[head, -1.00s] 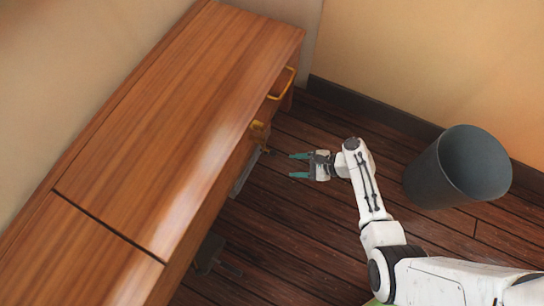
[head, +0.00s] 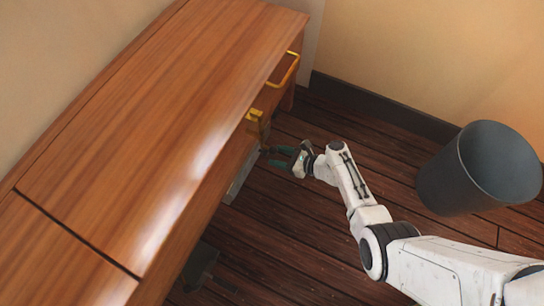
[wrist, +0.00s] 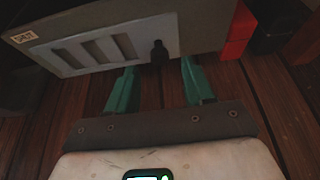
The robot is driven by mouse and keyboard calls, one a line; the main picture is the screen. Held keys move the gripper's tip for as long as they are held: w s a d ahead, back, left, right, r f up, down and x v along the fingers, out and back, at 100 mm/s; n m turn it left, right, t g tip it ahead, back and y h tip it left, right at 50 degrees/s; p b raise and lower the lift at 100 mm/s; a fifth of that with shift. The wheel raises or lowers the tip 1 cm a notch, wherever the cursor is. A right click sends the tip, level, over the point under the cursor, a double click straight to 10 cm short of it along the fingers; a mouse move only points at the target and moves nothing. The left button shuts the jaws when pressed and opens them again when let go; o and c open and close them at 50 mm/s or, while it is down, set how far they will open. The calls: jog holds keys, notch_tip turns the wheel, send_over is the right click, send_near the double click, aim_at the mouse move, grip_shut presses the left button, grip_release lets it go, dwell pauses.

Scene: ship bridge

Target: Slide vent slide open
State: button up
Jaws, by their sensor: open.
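The vent slide shows in the wrist view as a pale slotted plate (wrist: 95,48) on a grey panel, with a small dark knob (wrist: 159,52) near its right end. A grey panel (head: 240,174) under the desk edge shows in the head view, mostly hidden by the desktop. My gripper (wrist: 159,72) is open and empty, with one teal finger on each side of the knob's line. The fingertips are close to the panel; I cannot tell if they touch it. In the head view my gripper (head: 269,156) is low beside the desk front.
The wooden desk (head: 150,120) fills the left, with yellow handles (head: 285,72) on its front. A dark grey bin (head: 450,180) stands at the right by the wall. A red block (wrist: 238,33) is right of the panel.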

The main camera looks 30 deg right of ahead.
jog(key=b+x, duration=0.1)
jog(key=x, duration=0.2)
jog(key=shift+w+a, duration=0.15)
jog(key=shift+c, duration=0.5)
grip_shut()
